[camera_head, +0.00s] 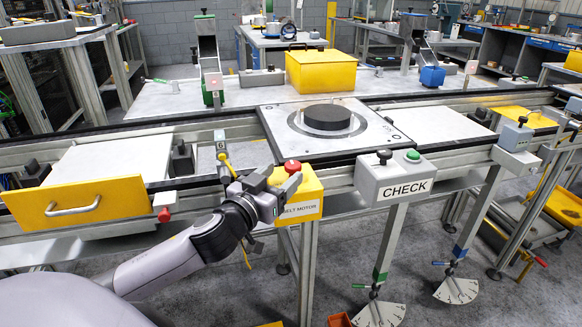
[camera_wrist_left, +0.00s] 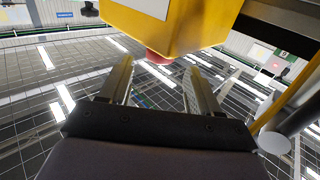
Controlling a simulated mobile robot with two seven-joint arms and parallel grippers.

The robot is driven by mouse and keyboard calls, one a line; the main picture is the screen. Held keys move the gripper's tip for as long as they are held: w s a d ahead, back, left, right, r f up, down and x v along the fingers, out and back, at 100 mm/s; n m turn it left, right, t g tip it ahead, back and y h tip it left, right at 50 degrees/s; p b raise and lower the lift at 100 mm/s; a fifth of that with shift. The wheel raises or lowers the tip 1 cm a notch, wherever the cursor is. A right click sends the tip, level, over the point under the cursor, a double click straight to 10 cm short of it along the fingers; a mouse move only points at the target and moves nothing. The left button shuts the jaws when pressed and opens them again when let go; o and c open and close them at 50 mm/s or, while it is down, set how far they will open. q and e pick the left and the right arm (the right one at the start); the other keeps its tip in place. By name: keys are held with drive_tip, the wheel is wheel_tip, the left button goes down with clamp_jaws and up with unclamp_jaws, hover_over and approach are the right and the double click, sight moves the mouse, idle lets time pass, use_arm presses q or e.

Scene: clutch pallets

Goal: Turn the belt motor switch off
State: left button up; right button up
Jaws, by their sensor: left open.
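The belt motor switch is a yellow box (camera_head: 309,196) labelled "BELT MOTOR" on the front rail of the conveyor, with a red button (camera_head: 292,166) on top. My left gripper (camera_head: 279,182) is at the box's left side, close to the button, and partly covers the label. In the left wrist view the yellow box (camera_wrist_left: 180,22) fills the top and the red button (camera_wrist_left: 157,57) shows beyond and between the two open fingers (camera_wrist_left: 158,85). Nothing is held. I cannot tell whether a finger touches the box. My right gripper is not in view.
A grey CHECK box (camera_head: 394,180) with black and green knobs is to the right. A yellow drawer (camera_head: 60,203) sticks out at the left. A dark disc (camera_head: 327,117) lies on the central plate (camera_head: 365,138). A yellow bin (camera_head: 321,72) stands behind.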

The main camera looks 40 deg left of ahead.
sight(289, 169)
use_arm(q)
drive_tip(key=shift+w+a, duration=0.15)
drive_tip(key=shift+w, duration=1.9)
drive_tip(key=c, duration=1)
